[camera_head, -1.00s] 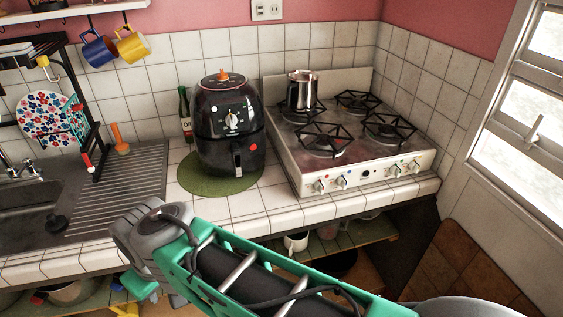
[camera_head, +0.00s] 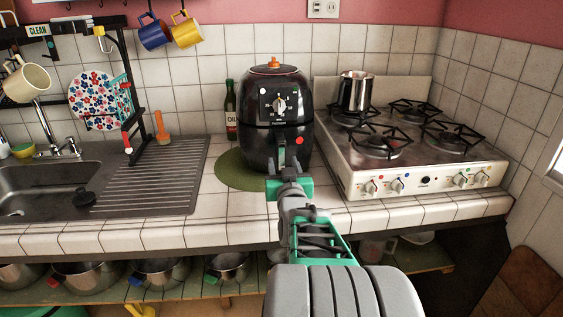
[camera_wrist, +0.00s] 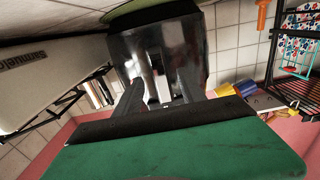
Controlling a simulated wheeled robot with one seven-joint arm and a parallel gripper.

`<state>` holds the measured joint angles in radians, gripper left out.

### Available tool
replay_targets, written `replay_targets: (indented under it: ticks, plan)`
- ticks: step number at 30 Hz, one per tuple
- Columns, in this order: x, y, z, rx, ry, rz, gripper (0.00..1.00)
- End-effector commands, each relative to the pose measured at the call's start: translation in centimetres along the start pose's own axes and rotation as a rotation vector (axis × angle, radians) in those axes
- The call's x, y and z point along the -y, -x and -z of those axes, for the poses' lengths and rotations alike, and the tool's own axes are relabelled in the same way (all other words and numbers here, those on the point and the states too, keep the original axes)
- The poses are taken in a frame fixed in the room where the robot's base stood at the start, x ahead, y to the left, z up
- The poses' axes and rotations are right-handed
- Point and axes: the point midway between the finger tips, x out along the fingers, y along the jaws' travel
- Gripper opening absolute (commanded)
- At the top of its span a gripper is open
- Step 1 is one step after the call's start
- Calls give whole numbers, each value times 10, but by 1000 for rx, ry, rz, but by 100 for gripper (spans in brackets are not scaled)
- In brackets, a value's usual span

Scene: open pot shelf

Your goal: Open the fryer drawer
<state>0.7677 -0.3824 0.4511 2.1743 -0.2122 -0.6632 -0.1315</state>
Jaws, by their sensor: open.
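The black air fryer (camera_head: 272,100) stands upright on a green round mat (camera_head: 232,172) on the tiled counter. Its front has a dial, a red button and a drawer handle low in the middle. The drawer looks shut in its body. My gripper (camera_head: 283,160) is in front of the handle in the head view and hides most of it. In the wrist view the picture is upside down; my gripper (camera_wrist: 160,88) is open, one dark finger on each side of the fryer's handle (camera_wrist: 157,72). I cannot tell whether the fingers touch it.
A gas stove (camera_head: 400,165) with a metal pot (camera_head: 356,90) is close on the right. A green bottle (camera_head: 231,110) stands left of the fryer, then the sink drainboard (camera_head: 150,185). Mugs (camera_head: 170,32) hang above. Several pots sit on the shelf below the counter.

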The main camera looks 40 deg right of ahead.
Motion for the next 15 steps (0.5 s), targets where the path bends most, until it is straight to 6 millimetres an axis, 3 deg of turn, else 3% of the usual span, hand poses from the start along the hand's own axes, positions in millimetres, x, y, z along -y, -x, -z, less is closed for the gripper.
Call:
replay_targets:
  ticks: [6, 15]
  plan:
    - [1, -36, 0, 2, 0, 1, 47]
    - [1, -42, 0, 1, 0, 1, 47]
